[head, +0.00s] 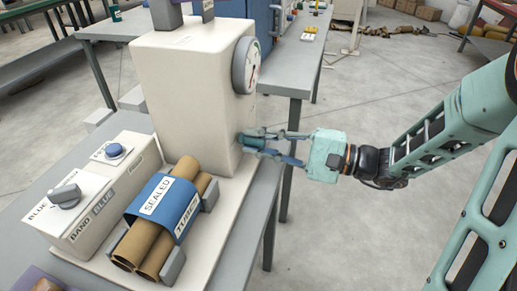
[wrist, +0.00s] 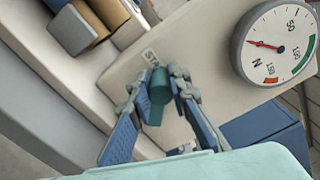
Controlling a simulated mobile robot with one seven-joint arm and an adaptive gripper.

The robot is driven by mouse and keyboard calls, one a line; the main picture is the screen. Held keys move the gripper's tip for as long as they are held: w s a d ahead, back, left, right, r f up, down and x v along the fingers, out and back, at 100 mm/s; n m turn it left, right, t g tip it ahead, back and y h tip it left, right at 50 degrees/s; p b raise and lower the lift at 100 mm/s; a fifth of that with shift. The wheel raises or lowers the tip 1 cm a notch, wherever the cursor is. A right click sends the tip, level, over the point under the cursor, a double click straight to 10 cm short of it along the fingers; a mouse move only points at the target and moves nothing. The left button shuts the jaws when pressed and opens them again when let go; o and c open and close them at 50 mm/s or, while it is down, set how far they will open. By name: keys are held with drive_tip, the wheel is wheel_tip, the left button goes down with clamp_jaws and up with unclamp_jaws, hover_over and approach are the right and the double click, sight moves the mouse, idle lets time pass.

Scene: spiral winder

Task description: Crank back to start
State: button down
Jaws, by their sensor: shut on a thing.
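The winder (head: 185,85) is a tall cream housing on a grey table. A teal crank handle (head: 252,141) sticks out low on its right side; it also shows in the wrist view (wrist: 159,88). My gripper (head: 268,143) is shut around the handle, with a finger on each side of it in the wrist view (wrist: 157,92). The crank's arm is mostly hidden.
Brown tubes (head: 185,168) in a blue "SEALED TUBES" band (head: 158,207) lie in front of the housing. A control box (head: 95,190) with a knob (head: 65,195) and blue button (head: 115,150) stands at left. Open floor lies to the right.

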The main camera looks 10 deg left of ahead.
drive_tip(key=f+n+b, duration=0.1)
drive_tip(key=s+f+n+b, duration=0.1)
drive_tip(key=b, duration=0.1)
drive_tip(key=shift+a+n, duration=0.15)
drive_tip(key=shift+n, duration=0.15)
drive_tip(key=n+b, duration=0.2)
drive_tip(key=b, duration=0.1)
drive_tip(key=shift+s+f, duration=0.3)
drive_tip(key=c, duration=1.8)
unclamp_jaws()
drive_tip(key=d, duration=1.2)
drive_tip(key=shift+s, duration=0.45)
